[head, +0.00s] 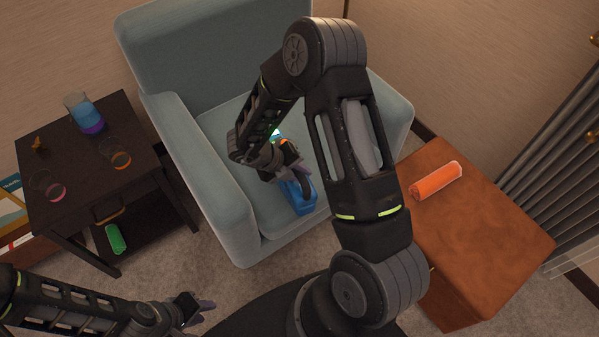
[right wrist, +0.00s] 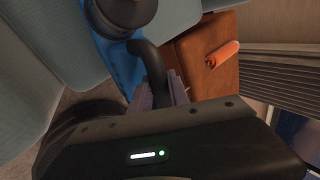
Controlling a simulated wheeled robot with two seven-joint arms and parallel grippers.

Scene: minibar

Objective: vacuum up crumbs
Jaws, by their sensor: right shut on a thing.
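A blue handheld vacuum (head: 304,196) is over the seat of the blue-grey armchair (head: 222,125). My right gripper (head: 288,170) is shut on it. In the right wrist view the blue body (right wrist: 122,70) and its dark curved handle (right wrist: 150,62) show at the fingers (right wrist: 165,94). I cannot tell whether the vacuum touches the seat. My right arm hides part of the seat and chair back. I make out no crumbs. My left gripper (head: 200,308) is low at the left, apart from the chair, and its opening is unclear.
A dark side table (head: 75,165) at the left holds a blue-purple container (head: 84,113) and glasses (head: 120,158). A green cylinder (head: 115,239) lies on its lower shelf. An orange cylinder (head: 435,181) lies on a brown leather ottoman (head: 480,240) at the right. Grey curtains hang beyond.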

